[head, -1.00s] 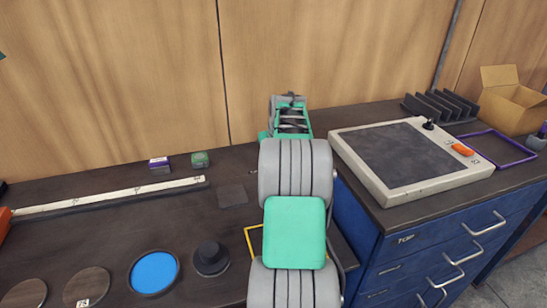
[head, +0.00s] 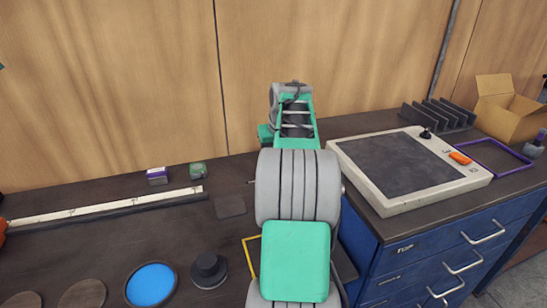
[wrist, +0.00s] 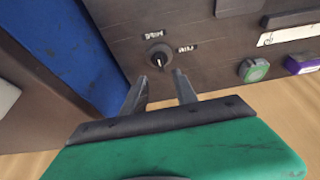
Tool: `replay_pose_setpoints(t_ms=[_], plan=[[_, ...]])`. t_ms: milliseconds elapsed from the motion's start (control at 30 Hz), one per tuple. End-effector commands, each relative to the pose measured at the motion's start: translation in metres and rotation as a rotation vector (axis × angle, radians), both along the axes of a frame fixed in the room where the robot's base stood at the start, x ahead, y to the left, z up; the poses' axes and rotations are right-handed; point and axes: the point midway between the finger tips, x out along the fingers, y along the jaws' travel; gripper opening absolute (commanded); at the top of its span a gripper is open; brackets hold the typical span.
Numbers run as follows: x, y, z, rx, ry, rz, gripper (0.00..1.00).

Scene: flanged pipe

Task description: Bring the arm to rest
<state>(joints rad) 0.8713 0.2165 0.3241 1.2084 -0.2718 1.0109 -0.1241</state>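My green and grey arm rises through the middle of the head view, above the dark bench top (head: 120,222). In the head view its end is turned away and the fingers are hidden behind my arm. In the wrist view my gripper (wrist: 160,82) shows two grey fingers standing apart with nothing between them.
A white-framed dark panel (head: 395,165) stands right of my arm on blue drawers (head: 430,262). Behind are a slotted rack (head: 438,112) and cardboard box (head: 508,108). A pale rail (head: 105,206), green block (head: 198,170), purple block (head: 157,175) and blue disc (head: 151,284) lie left.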

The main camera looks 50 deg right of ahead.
Motion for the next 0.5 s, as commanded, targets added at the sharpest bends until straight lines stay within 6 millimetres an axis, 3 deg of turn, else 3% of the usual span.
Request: replay_pose_setpoints(t_ms=[167, 267, 367, 467, 500], plan=[[0.000, 0.000, 0.000, 0.000, 0.000, 0.000, 0.35], [0.005, 0.014, 0.005, 0.000, 0.000, 0.015, 0.35], [0.016, 0.065, 0.016, 0.007, 0.004, 0.065, 0.35], [0.020, 0.148, 0.028, 0.020, 0.016, 0.141, 0.35], [0.016, 0.184, 0.031, 0.024, 0.022, 0.176, 0.35]])
